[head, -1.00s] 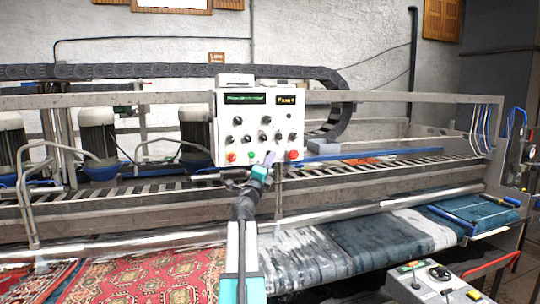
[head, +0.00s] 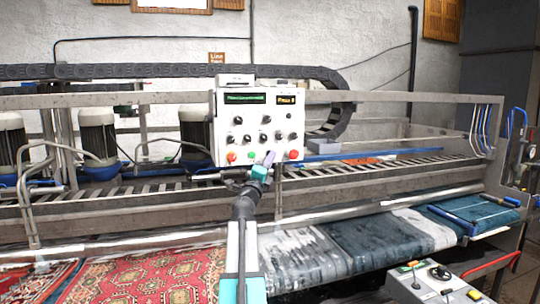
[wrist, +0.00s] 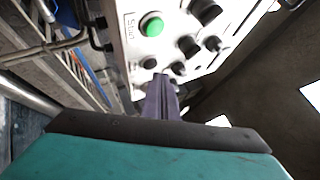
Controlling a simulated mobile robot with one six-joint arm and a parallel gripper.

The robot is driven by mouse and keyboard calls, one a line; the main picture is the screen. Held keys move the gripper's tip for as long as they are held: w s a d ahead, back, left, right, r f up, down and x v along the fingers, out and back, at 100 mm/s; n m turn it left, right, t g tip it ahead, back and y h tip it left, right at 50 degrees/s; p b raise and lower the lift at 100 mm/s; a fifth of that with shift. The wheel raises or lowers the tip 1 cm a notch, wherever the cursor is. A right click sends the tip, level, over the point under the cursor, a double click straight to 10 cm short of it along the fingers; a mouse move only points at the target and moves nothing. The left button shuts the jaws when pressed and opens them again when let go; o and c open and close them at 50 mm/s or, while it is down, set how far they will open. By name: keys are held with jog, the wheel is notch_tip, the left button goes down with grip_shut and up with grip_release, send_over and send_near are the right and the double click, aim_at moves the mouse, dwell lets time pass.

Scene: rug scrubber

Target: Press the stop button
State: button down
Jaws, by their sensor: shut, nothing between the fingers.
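A white control panel (head: 258,122) stands in front of the machine with two displays, several dark knobs and coloured buttons. In the head view its lower row has a red button (head: 231,157) at the left, a green button (head: 252,155) beside it and another red button (head: 293,155) at the right. Their labels are too small to read there. In the wrist view the green button (wrist: 152,25) has the label "Start"; no red button shows. My gripper (head: 269,158) is shut and empty, in front of the panel's lower edge between the green and right red buttons. Contact cannot be told.
Dark knobs (wrist: 206,11) sit close to the green button. A metal rail (head: 370,208) and rugs (head: 150,275) lie below the panel. A second control box (head: 440,285) is at the lower right. Motors (head: 97,135) stand to the left.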

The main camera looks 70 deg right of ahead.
jog(key=shift+w+d, duration=0.45)
jog(key=shift+d, duration=0.1)
dwell(1.2)
jog(key=shift+a, duration=0.1)
dwell(0.3)
jog(key=shift+s+a, duration=0.5)
jog(key=shift+a, duration=0.05)
dwell(0.3)
jog(key=shift+s+a, duration=1.6)
jog(key=shift+a, duration=0.3)
jog(key=shift+w, duration=0.1)
